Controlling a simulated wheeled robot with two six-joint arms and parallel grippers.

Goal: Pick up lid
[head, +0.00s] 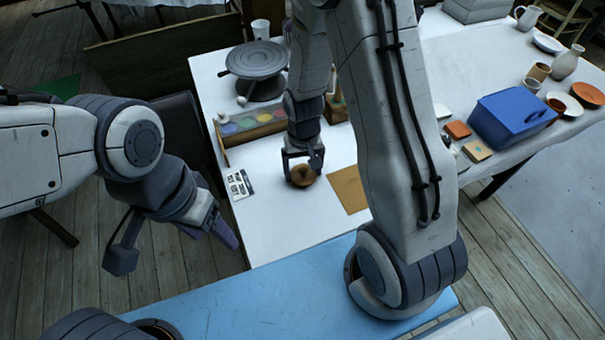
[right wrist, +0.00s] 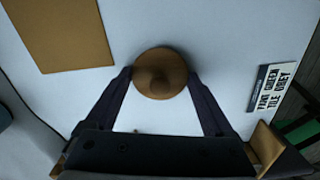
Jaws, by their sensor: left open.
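The lid (head: 302,176) is a small round brown disc with a knob on top. It is at the white table's near part, left of a tan square. In the right wrist view the lid (right wrist: 160,73) sits between the two fingertips of my right gripper (right wrist: 160,76). The fingertips are at opposite edges of the lid; I cannot tell whether they press on it. In the head view my right gripper (head: 303,166) partly hides the lid. My left gripper (head: 175,250) is open and empty, left of the table and away from the lid.
The tan square (head: 350,188) and a printed card (head: 238,184) flank the lid. A paint tray (head: 250,122) and a dark turntable (head: 257,62) stand behind. A blue box (head: 512,114) and pottery are at right. Bare white table lies in front of the lid.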

